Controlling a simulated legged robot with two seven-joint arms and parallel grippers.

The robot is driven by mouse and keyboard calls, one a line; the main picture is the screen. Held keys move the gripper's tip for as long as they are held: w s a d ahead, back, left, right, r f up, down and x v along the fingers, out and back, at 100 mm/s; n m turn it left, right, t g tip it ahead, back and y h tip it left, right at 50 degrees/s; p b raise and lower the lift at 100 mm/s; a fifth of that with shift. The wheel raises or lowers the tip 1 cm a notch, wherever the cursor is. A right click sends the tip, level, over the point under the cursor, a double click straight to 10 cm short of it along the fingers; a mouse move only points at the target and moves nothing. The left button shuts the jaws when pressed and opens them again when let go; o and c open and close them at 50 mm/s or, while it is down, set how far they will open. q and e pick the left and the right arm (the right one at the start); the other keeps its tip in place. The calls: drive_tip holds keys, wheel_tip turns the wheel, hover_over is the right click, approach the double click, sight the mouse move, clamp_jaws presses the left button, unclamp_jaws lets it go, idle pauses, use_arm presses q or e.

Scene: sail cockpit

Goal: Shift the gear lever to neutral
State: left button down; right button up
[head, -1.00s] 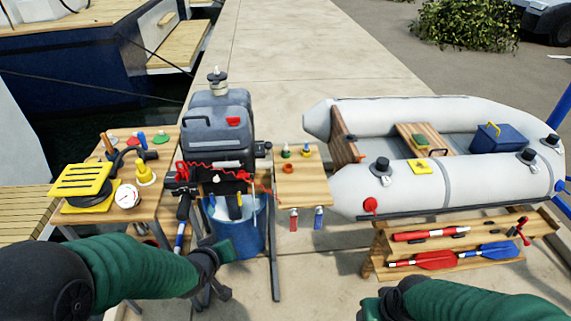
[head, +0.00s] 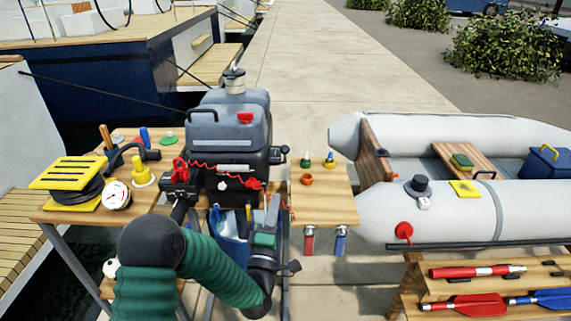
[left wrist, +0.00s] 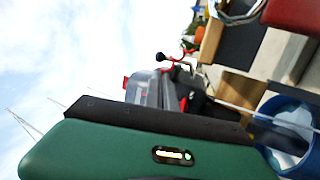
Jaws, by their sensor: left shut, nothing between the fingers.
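The grey outboard motor (head: 228,122) stands upright in the middle of the head view. A black knob (head: 277,155) juts from its right side and is probably the gear lever; its setting is too small to read. A black ball knob on a short stalk (left wrist: 160,57), probably the same lever, shows beside the motor (left wrist: 150,88) in the left wrist view. My left gripper (head: 265,218) is shut and empty, low in front of the motor, below the knob and apart from it. Its fingertips are hard to make out. My right gripper is out of view.
A blue bucket (head: 228,245) stands below the motor, partly behind my left arm. A wooden side table (head: 325,200) with small items is right of the motor. A cluttered workbench (head: 60,213) is left; a grey inflatable boat (head: 450,215) is right.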

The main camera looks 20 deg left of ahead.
sight(284, 153)
use_arm(q)
drive_tip(key=b+x, duration=0.2)
drive_tip(key=x, duration=1.2)
drive_tip(key=shift+s, duration=0.1)
drive_tip(key=shift+r, duration=0.3)
drive_tip(key=w+r+g+p, duration=0.2)
drive_tip(key=p, duration=0.4)
drive_tip(key=w+a+r+g+p, duration=0.1)
drive_tip(key=w+r+g+p, duration=0.1)
drive_tip(key=p, duration=0.4)
drive_tip(key=shift+w+a+n+g+h, duration=0.15)
drive_tip(key=shift+n+g+h, duration=0.15)
drive_tip(key=shift+n+g, duration=0.1)
drive_tip(key=shift+w+g+p, duration=0.25)
drive_tip(key=shift+g+p, duration=0.05)
drive_tip(key=shift+p, duration=0.1)
drive_tip(key=shift+w+a+f, duration=0.1)
drive_tip(key=shift+w+a, duration=0.05)
drive_tip(key=shift+w, duration=0.1)
drive_tip(key=shift+w+a, duration=0.1)
drive_tip(key=shift+w, duration=0.25)
drive_tip(key=shift+r, duration=0.25)
